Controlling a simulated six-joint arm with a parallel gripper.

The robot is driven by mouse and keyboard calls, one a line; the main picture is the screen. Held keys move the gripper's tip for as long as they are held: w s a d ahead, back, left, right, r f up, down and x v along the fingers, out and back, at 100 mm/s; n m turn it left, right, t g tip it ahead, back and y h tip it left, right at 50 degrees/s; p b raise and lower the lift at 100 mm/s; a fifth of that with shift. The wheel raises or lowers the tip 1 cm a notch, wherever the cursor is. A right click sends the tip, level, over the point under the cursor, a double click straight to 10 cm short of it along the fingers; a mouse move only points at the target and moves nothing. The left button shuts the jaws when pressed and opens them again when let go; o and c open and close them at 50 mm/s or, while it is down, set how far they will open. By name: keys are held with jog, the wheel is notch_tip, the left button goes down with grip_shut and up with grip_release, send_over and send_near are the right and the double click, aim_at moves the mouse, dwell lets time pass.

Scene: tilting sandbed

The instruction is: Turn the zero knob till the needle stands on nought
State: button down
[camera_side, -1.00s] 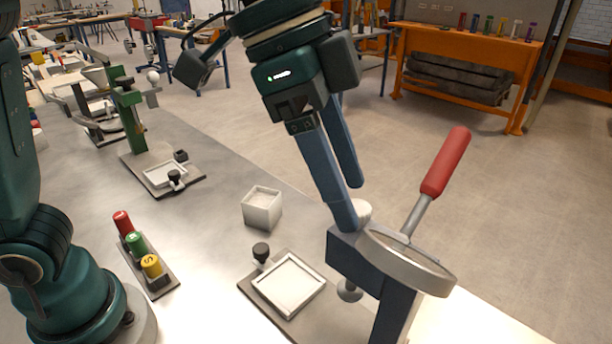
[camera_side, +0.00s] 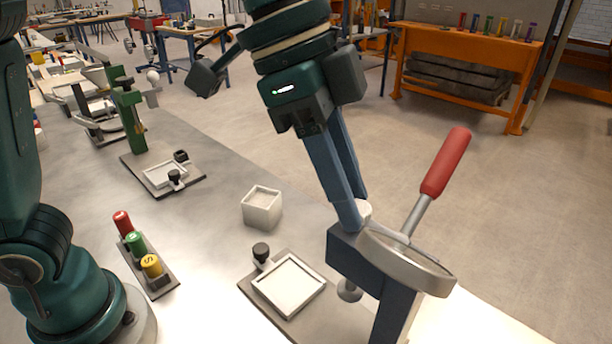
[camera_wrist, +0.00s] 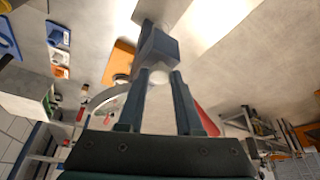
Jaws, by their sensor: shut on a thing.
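The zero knob (camera_side: 364,208) is a small pale round knob on the top of a blue instrument head (camera_side: 352,254). In the wrist view the knob (camera_wrist: 160,76) shows between my fingertips. My gripper (camera_side: 354,214) reaches down from above and is shut on the knob. A round dial (camera_side: 410,263) with a metal rim sits at the front right of the head, seen at a shallow angle. I cannot make out its needle or the nought mark. A lever with a red handle (camera_side: 446,163) rises behind the dial.
A square white tray (camera_side: 262,291) on a grey plate with a black knob (camera_side: 261,251) lies left of the head. A white open box (camera_side: 262,207) stands behind it. A rack of red, green and yellow cylinders (camera_side: 136,243) stands farther left. A green press (camera_side: 130,115) is at the back.

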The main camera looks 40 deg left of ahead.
jog(key=shift+w+m+g+h, duration=0.15)
jog(key=shift+m+g, duration=0.45)
jog(key=shift+m, duration=0.95)
jog(key=shift+w+m+g+h, duration=0.15)
jog(key=shift+m+g, duration=0.45)
jog(key=shift+m, duration=0.95)
jog(key=c, duration=0.6)
grip_release()
jog(key=shift+v, duration=2.6)
